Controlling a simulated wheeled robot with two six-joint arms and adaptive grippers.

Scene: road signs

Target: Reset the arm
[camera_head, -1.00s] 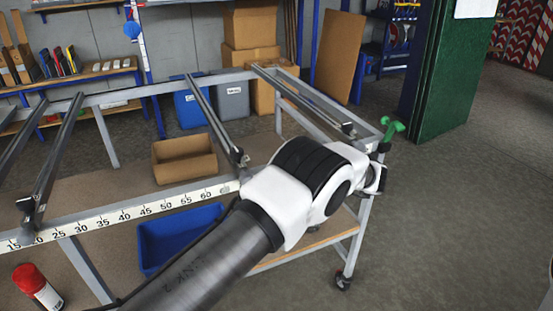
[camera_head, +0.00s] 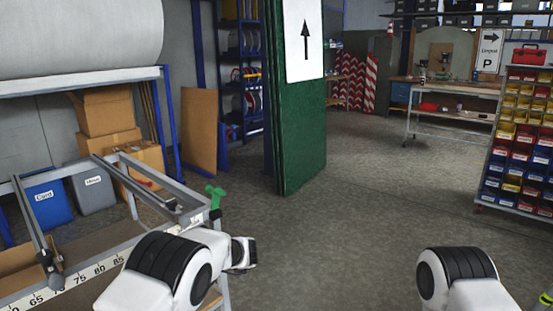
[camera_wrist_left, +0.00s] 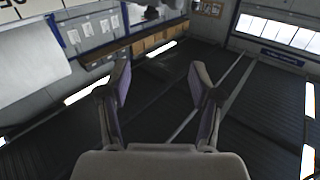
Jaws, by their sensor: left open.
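My left gripper (camera_wrist_left: 160,88) shows in the left wrist view with its two fingers spread wide and nothing between them. In the head view, my left arm's white and black joint (camera_head: 170,268) is at the lower left, in front of the metal frame table (camera_head: 207,212). The left gripper itself is not visible there. My right arm's white and black joint (camera_head: 460,280) is at the lower right, and its gripper is out of view.
A green partition (camera_head: 297,150) with an arrow sign (camera_head: 305,38) stands ahead. A rack of coloured bins (camera_head: 520,140) is at the right, with a workbench (camera_head: 445,92) behind. The floor (camera_head: 370,200) between is clear.

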